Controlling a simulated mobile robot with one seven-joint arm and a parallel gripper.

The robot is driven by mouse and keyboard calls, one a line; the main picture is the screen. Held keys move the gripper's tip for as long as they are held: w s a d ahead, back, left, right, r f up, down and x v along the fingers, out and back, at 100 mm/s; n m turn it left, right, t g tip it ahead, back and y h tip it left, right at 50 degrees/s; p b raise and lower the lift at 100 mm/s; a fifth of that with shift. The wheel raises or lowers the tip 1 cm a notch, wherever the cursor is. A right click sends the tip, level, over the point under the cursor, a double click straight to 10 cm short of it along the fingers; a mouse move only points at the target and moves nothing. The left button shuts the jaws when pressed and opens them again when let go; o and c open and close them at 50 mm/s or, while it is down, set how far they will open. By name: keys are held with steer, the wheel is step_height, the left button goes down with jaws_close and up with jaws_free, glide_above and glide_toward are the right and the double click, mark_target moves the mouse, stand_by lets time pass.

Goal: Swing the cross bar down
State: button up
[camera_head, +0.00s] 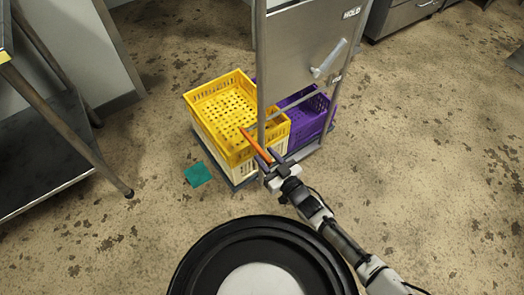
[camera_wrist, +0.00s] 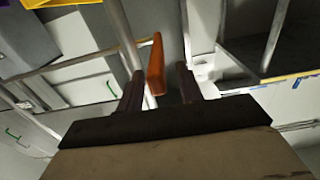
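The cross bar appears to be the slim orange bar (camera_head: 254,144) beside a metal post, slanting in the head view from upper left down toward my gripper (camera_head: 269,159). In the wrist view the orange bar (camera_wrist: 156,64) stands out between the two dark fingers of my gripper (camera_wrist: 160,86). The fingers are apart, with gaps on both sides of the bar, so my gripper looks open around its near end. I cannot tell whether either finger touches it. The bar's pivot is not clear.
A metal post (camera_head: 261,75) carries a grey panel (camera_head: 310,45) with HOLD labels and a pale handle. A teal sheet (camera_head: 198,174) lies on the floor. A metal table (camera_head: 45,150) is at left; floor at right is clear.

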mark_target(254, 142)
steer(key=shift+x, duration=1.55)
steer(key=shift+c, duration=0.2)
jaws_close()
